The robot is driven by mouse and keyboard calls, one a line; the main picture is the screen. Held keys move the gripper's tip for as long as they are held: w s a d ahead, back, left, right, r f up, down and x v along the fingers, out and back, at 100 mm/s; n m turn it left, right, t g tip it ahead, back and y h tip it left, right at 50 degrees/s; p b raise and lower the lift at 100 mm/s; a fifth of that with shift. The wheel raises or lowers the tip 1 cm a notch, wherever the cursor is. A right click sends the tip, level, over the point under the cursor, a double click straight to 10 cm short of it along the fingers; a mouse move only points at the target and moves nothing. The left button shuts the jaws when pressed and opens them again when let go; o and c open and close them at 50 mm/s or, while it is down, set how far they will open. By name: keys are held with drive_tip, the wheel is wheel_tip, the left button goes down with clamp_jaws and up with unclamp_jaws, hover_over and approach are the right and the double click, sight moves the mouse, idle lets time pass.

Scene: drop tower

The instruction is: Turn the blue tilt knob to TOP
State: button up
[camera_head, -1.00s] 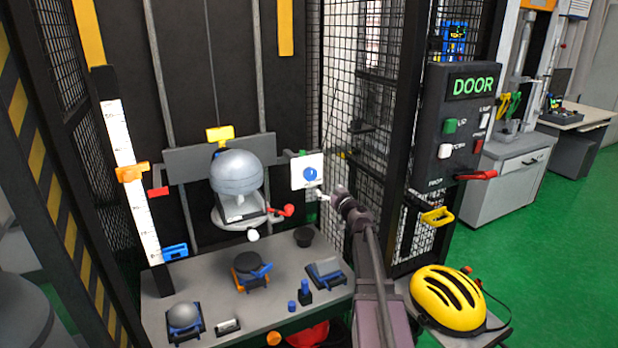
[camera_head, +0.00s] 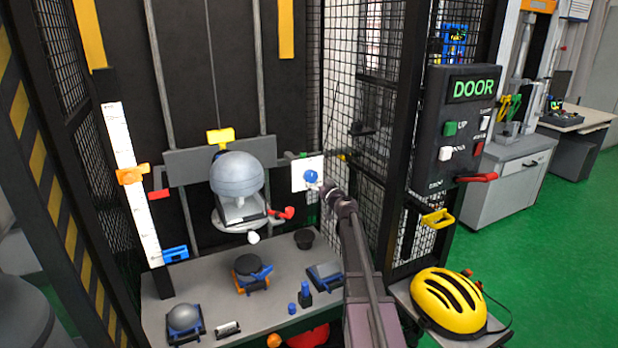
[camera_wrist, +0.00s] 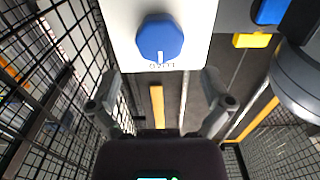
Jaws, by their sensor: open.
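The blue tilt knob (camera_head: 310,176) sits on a white square plate (camera_head: 299,184) to the right of the grey headform. In the wrist view the knob (camera_wrist: 160,40) is an octagon with a white pointer line aimed toward the picture's bottom edge, at small lettering on the plate that I cannot read for sure. My gripper (camera_wrist: 160,97) is open and empty, with its fingers apart on either side below the knob in that view, not around it. In the head view my gripper (camera_head: 322,190) is close to the plate's lower right and covers part of it.
The grey headform (camera_head: 237,178) with a red lever (camera_head: 283,212) is left of the knob. Wire mesh (camera_head: 375,110) stands close on the right. The bench (camera_head: 205,268) below holds several small parts. A yellow helmet (camera_head: 447,302) and the door control box (camera_head: 455,150) are further right.

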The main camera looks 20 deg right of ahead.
sight(312, 177)
drive_tip(key=shift+w+a, duration=0.1)
drive_tip(key=shift+w, duration=2.85)
drive_tip(key=c, duration=1)
drive_tip(key=shift+a, duration=0.3)
drive_tip(key=shift+d, duration=0.2)
